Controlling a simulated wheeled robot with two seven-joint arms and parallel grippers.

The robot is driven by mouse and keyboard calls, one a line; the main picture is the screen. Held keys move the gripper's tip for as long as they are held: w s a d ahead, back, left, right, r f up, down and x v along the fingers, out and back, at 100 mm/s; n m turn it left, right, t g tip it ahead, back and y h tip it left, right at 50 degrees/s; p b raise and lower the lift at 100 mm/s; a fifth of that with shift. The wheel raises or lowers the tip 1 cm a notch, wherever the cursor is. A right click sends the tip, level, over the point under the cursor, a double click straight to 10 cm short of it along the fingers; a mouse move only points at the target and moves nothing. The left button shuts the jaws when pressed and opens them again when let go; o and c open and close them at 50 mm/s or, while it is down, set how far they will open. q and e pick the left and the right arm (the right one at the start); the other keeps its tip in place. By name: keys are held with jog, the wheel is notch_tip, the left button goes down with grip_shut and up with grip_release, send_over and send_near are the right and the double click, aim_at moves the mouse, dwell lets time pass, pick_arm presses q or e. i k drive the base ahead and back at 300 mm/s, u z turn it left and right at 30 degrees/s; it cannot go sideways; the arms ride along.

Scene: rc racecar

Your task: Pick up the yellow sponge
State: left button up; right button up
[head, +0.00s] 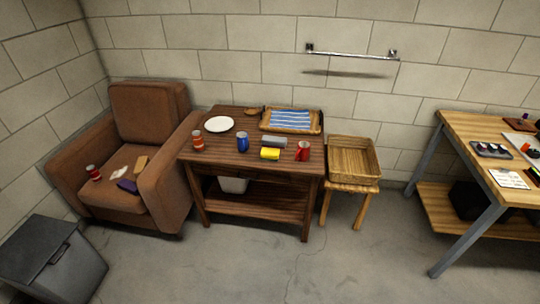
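A small bright yellow block (270,154), which looks like the yellow sponge, lies on the dark wooden table (230,157) near its front edge, right of the middle. A grey rounded item (273,142) lies just behind it. A blue mug (242,142) stands to its left and a red mug (303,151) to its right. A tan block (141,163) lies on the armchair seat; it is too small to tell what it is. Neither of my grippers shows in the head view.
The table also holds a white plate (219,124), a red can (198,140) and a tray with a striped cloth (290,119). A brown armchair (150,110) stands left, a wicker basket (352,158) on a stool right. A grey bin (52,260) is at front left. Floor ahead is clear.

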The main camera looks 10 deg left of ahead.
aim_at(272, 154)
jog(key=z, duration=1)
jog(key=i, duration=2.35)
jog(key=u, duration=0.9)
